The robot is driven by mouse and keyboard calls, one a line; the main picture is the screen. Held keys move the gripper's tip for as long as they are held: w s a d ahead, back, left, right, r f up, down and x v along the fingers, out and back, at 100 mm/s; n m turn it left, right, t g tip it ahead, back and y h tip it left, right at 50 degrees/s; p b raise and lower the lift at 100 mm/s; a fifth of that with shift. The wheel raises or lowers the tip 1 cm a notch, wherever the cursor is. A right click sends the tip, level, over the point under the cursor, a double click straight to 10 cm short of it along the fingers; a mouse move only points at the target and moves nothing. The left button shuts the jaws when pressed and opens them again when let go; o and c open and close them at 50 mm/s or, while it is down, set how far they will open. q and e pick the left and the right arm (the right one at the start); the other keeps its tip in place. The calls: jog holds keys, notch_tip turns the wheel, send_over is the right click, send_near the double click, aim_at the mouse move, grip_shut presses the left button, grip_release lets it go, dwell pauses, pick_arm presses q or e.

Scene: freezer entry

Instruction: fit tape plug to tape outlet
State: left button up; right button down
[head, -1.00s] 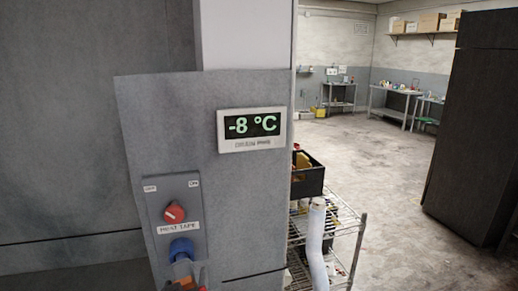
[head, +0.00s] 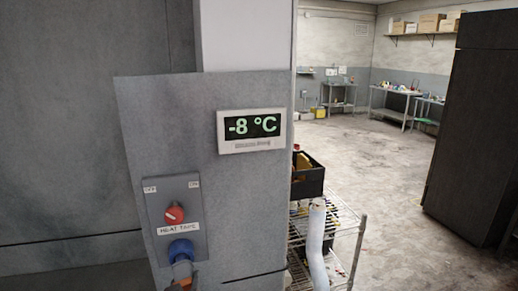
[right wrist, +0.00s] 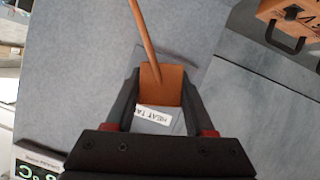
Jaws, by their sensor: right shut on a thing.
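The tape outlet (head: 181,246) is a round blue socket low on a grey switch panel, under a red knob (head: 174,213) and a label reading HEAT TAPE. A grey and orange tape plug (head: 182,272) shows right below the blue socket, close against it in the picture. I cannot tell whether it is seated or how deep. In the right wrist view, my right gripper (right wrist: 160,75) is shut on the plug's orange body (right wrist: 153,75), and an orange cable runs up from it. The HEAT TAPE label shows beyond the fingers. My left gripper is not in view.
A temperature display (head: 251,130) reading -8 °C is above and right of the panel. A wire rack cart (head: 357,235) with a black crate (head: 312,178) stands right of the wall edge. An orange case (right wrist: 290,20) shows top right in the right wrist view. Open floor lies farther right.

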jog(key=shift+s, duration=0.2)
jog(key=s, duration=0.1)
jog(key=s+d+p, duration=0.1)
jog(key=s, duration=0.1)
jog(key=s+p, duration=0.1)
jog(key=s, duration=0.1)
jog(key=shift+s+d, duration=0.1)
jog(key=shift+d, duration=0.2)
dwell(0.5)
